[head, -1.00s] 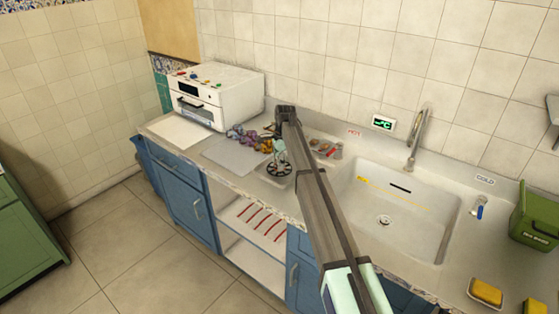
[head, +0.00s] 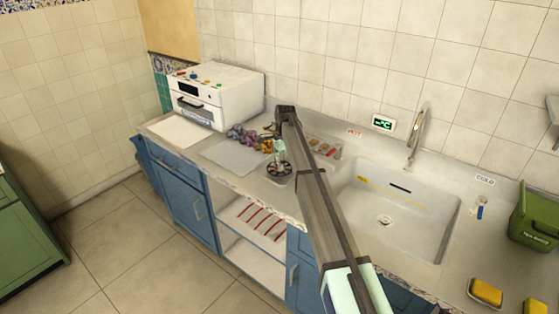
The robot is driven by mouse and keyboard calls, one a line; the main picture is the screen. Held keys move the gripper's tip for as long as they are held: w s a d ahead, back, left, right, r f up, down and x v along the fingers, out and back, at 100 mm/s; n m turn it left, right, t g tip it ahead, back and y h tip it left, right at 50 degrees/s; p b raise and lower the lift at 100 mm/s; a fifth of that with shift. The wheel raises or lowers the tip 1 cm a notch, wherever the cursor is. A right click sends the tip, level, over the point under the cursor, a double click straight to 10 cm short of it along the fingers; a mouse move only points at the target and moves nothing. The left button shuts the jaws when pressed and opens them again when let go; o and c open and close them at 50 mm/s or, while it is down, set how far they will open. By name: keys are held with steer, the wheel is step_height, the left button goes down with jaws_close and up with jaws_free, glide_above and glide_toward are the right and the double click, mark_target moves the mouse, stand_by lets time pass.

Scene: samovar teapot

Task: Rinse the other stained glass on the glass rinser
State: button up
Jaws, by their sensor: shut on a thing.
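The glass rinser (head: 279,170), a dark round spoked disc in a pale basin, is set in the counter left of the sink. My gripper (head: 278,154) is above it, small in view and partly hidden by my arm. It is shut on a small, pale, see-through thing that looks like the glass (head: 281,160), right over the rinser. The glass's stain and exact tilt are too small to tell, and I cannot tell whether it touches the rinser.
The sink (head: 400,215) with its tap (head: 416,138) lies right of my arm. A tray of small items (head: 325,147) is behind the arm. A white oven-like box (head: 215,97), a pale mat (head: 232,156) and purple and yellow items (head: 243,133) stand left. A green bin (head: 536,217) and sponges (head: 486,292) are right.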

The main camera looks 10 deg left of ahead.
mark_target(279, 153)
steer(key=shift+r, duration=0.3)
stand_by(0.5)
stand_by(0.6)
steer(key=o, duration=0.4)
steer(key=shift+c, duration=1.5)
steer(key=shift+r+p, duration=1)
steer(key=shift+r, duration=0.55)
steer(key=shift+r+p, duration=1.05)
steer(key=shift+r, duration=1.2)
